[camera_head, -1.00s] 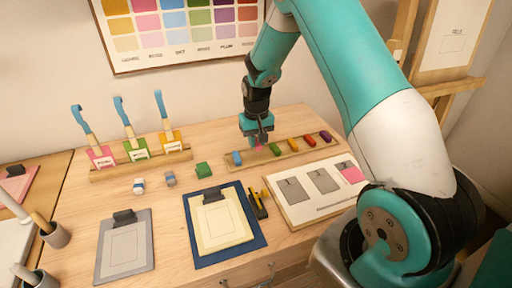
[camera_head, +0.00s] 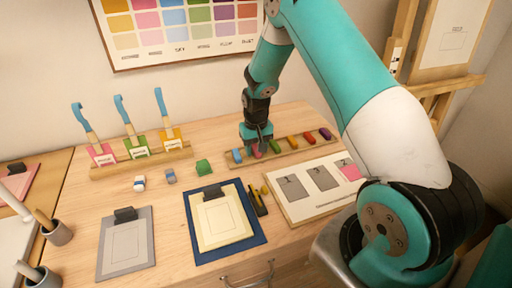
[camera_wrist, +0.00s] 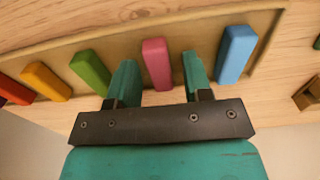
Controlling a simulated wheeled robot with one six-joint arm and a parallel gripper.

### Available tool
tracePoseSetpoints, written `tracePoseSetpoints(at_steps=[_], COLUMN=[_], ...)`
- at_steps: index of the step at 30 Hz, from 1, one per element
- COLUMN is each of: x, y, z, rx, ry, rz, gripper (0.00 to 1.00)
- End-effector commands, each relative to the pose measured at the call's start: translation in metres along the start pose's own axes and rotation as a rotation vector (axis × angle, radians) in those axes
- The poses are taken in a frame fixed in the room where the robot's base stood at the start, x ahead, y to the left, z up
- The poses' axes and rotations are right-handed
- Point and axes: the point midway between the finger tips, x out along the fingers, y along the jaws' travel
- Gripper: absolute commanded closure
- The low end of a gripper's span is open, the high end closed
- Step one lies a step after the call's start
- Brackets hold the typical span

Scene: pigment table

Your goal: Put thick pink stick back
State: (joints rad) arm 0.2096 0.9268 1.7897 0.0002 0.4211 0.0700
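The thick pink stick (camera_wrist: 157,64) lies in the shallow wooden tray, between a blue stick (camera_wrist: 236,54) and a green stick (camera_wrist: 90,72). In the head view the pink stick (camera_head: 257,152) shows only partly below my gripper (camera_head: 258,147). In the wrist view my gripper (camera_wrist: 160,80) is open, with one teal finger on each side of the pink stick. Gaps show between the fingers and the stick. The stick's near end is close to the gripper's dark bar.
Orange (camera_head: 292,142), red (camera_head: 309,140) and purple (camera_head: 325,134) sticks share the tray (camera_head: 300,152). A white board with grey squares (camera_head: 285,213) lies in front, beside a clipboard (camera_head: 220,218).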

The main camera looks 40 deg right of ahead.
Motion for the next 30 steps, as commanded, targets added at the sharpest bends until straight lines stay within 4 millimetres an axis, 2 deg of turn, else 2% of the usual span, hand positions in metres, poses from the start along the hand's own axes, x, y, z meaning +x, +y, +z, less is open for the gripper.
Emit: tracePoseSetpoints(at_steps=[5,8,18,24,28,30], x=[-0.007,-0.021,-0.094,-0.119,-0.136,-0.152], y=[0.000,0.000,0.000,-0.001,-0.014,-0.033], z=[-0.001,-0.001,-0.001,0.000,0.010,0.025], rx=[0.000,0.000,0.000,-0.001,-0.041,-0.097], ry=[0.003,0.004,0.005,0.002,0.008,0.017], rz=[0.000,0.000,0.000,-0.001,-0.016,-0.039], gripper=[0.54,0.54,0.54,0.54,0.54,0.54])
